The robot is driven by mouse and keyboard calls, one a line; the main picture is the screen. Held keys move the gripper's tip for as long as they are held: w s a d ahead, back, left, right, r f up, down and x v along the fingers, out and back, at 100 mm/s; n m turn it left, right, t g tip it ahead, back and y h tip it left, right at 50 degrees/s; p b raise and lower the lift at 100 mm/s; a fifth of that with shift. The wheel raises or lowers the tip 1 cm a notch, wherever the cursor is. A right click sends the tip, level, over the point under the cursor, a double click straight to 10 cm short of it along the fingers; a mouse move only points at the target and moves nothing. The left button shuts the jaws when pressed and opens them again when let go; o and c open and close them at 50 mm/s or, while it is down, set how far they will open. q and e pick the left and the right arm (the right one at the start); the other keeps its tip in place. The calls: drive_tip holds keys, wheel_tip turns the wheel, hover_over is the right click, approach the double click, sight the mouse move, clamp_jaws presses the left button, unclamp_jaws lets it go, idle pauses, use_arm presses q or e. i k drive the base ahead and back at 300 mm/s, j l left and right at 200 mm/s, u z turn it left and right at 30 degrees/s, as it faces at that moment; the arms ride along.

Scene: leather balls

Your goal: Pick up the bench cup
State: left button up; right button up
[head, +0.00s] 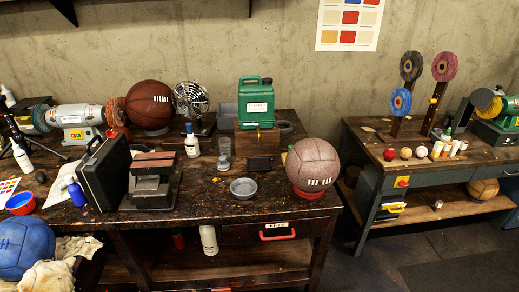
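No thing in the head view is plainly marked as the bench cup. A shallow round grey metal dish (243,188) sits upright near the front edge of the dark wooden bench (215,208), left of a brown leather ball. A small grey, cup-like container (224,147) stands farther back. I cannot tell which one is meant. Neither of my grippers shows in this view.
A brown ball (313,165) rests on a red ring right of the dish. A black case (105,175) and a grey vise-like block (152,180) stand to its left. A green canister (256,102) is behind. A second bench (380,148) stands right, across a gap.

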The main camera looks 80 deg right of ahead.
sight(225, 148)
drive_tip(key=z, duration=2.45)
